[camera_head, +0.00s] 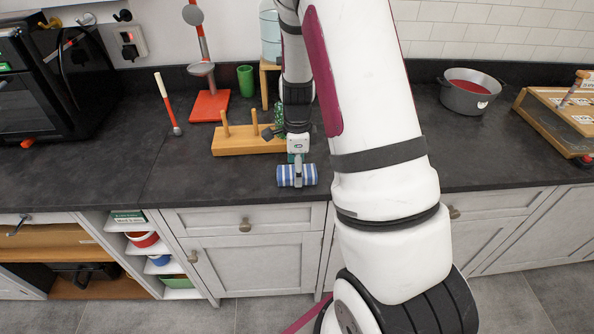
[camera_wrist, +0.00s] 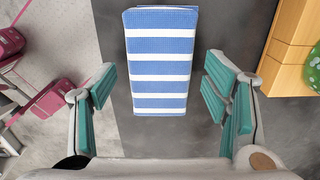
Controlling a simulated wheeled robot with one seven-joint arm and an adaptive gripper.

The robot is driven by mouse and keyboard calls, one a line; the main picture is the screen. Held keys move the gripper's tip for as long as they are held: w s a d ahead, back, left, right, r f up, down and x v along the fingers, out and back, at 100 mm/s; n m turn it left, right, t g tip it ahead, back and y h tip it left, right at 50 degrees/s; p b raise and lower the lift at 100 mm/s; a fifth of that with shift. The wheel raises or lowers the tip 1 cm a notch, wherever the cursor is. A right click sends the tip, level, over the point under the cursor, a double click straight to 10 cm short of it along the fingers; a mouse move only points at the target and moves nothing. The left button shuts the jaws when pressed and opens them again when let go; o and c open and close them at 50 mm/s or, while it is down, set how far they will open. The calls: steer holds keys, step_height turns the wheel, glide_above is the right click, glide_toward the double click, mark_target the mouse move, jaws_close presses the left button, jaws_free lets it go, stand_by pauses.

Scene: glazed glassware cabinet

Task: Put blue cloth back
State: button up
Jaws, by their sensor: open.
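The blue cloth (camera_head: 297,176) is a folded or rolled piece with blue and white stripes. It lies on the dark countertop close to the front edge in the head view. In the wrist view the cloth (camera_wrist: 160,62) lies between and beyond the fingertips. My gripper (camera_head: 298,160) is at the cloth, and in the wrist view its two teal-padded fingers (camera_wrist: 162,90) are spread wide on either side. A gap shows between the cloth and each finger. The gripper is open and holds nothing.
A wooden peg stand (camera_head: 245,142) is close behind the cloth. A red-based stand (camera_head: 210,106), a green cup (camera_head: 245,81) and a red-handled tool (camera_head: 167,104) are further back left. A grey pot (camera_head: 470,93) and a wooden-framed box (camera_head: 560,118) are at right. The counter left of the cloth is clear.

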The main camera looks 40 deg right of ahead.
steer(key=s+a+r+n+t, duration=0.1)
steer(key=a+r+n, duration=0.2)
steer(key=r, duration=0.6)
steer(key=s+a+r+n+t, duration=0.1)
steer(key=s+a+r+n, duration=0.2)
steer(key=r, duration=0.7)
steer(key=s+a+r+n+t, duration=0.1)
steer(key=s+a+r+n, duration=0.3)
steer(key=n, duration=0.5)
steer(key=s+a+r+n+t, duration=0.2)
steer(key=s+a+r+n, duration=0.3)
steer(key=s+a+n, duration=0.3)
steer(key=shift+s+r+n+b, duration=0.3)
steer(key=shift+s+n+b, duration=0.15)
steer(key=shift+s+n, duration=0.6)
steer(key=shift+s, duration=0.1)
